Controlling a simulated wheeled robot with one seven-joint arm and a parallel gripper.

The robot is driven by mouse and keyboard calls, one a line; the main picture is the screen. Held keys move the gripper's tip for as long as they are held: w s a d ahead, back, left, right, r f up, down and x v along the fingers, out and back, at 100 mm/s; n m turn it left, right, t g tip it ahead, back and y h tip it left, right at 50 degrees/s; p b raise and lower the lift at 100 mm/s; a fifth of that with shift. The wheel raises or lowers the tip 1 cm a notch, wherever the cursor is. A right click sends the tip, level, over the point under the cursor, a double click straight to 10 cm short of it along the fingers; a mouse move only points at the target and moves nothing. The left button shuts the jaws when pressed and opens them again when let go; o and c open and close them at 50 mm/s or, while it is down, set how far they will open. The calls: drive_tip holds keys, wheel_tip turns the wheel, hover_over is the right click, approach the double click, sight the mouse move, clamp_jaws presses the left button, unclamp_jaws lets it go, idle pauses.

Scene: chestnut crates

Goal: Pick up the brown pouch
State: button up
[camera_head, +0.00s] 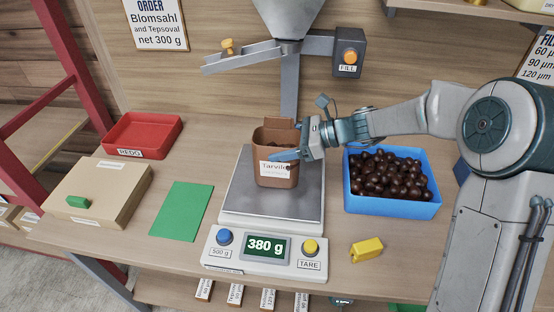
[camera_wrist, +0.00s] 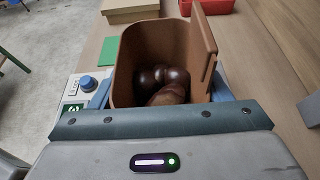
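The brown pouch (camera_head: 278,178) stands upright and open-topped on the scale's plate (camera_head: 240,195), with a label reading "Tarvifo" on its front. In the wrist view the pouch (camera_wrist: 125,65) shows several dark chestnuts (camera_wrist: 165,85) inside, and its raised back flap is at the right. My gripper (camera_head: 296,150) reaches in from the right at the pouch's upper part. Its blue fingers lie on either side of the pouch, one across the front face. They look very close to the walls; whether they press on them I cannot tell. The display (camera_head: 265,246) reads 380 g.
A blue crate of chestnuts (camera_head: 351,200) stands right of the scale, with a yellow block (camera_head: 367,250) in front. A green mat (camera_head: 180,211), a beige box (camera_head: 95,190) and a red REDO tray (camera_head: 112,136) are left. The filling chute (camera_head: 285,48) hangs above the pouch.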

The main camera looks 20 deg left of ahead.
drive_tip(key=c, duration=0.5)
drive_tip(key=shift+o, duration=0.2)
drive_tip(key=shift+r, duration=0.1)
drive_tip(key=shift+r, duration=0.45)
drive_tip(key=r, duration=0.2)
drive_tip(key=d+r, duration=0.1)
drive_tip(key=shift+w+d+r+b, duration=0.1)
drive_tip(key=shift+w+r+b, duration=0.1)
drive_tip(key=shift+r+b, duration=0.15)
drive_tip(key=w+d+r, duration=0.1)
drive_tip(key=d+r, duration=0.5)
drive_tip(key=d, duration=0.4)
drive_tip(key=shift+d+r+b, duration=0.15)
drive_tip(key=shift+d+b, duration=0.05)
drive_tip(key=shift+b, duration=0.15)
